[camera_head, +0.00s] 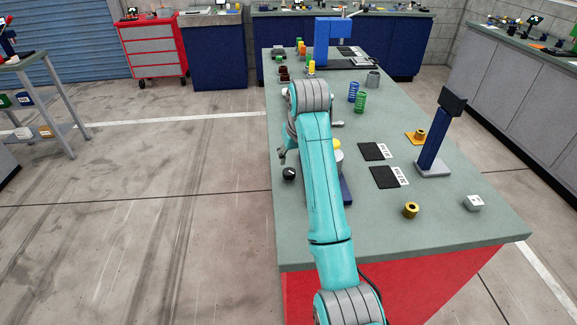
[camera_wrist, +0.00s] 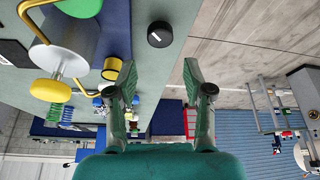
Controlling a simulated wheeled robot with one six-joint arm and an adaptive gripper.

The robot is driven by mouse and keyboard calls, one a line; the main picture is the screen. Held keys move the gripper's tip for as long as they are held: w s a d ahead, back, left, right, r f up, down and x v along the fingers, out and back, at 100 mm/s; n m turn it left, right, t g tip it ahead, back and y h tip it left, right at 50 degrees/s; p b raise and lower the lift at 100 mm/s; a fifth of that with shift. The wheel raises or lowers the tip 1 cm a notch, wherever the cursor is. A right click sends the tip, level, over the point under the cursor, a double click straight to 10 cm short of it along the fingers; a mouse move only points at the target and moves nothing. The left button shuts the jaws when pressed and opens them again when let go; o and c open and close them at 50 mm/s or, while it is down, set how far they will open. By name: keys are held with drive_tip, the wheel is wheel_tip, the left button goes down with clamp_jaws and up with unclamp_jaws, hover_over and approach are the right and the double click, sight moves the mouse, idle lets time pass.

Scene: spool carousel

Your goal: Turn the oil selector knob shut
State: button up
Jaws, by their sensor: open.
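The selector knob is a round black dial with a short white mark. It sits near the left edge of the bench in the head view (camera_head: 289,173), and at the top centre of the wrist view (camera_wrist: 160,34). My gripper (camera_wrist: 152,70) is open, with its two green fingers spread wide and nothing between them. In the wrist view the knob lies beyond the fingertips, roughly in line with the gap and apart from them. In the head view my arm covers most of the gripper.
A grey cylinder (camera_wrist: 62,58) with a yellow cap and a yellow bent handle stands beside the knob, on a blue base. Black cards (camera_head: 385,177), a blue post (camera_head: 433,140) and springs (camera_head: 360,100) are on the bench.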

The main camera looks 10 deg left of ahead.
sight(289, 171)
drive_tip(key=x, duration=1)
drive_tip(key=shift+f, duration=0.15)
drive_tip(key=c, duration=0.8)
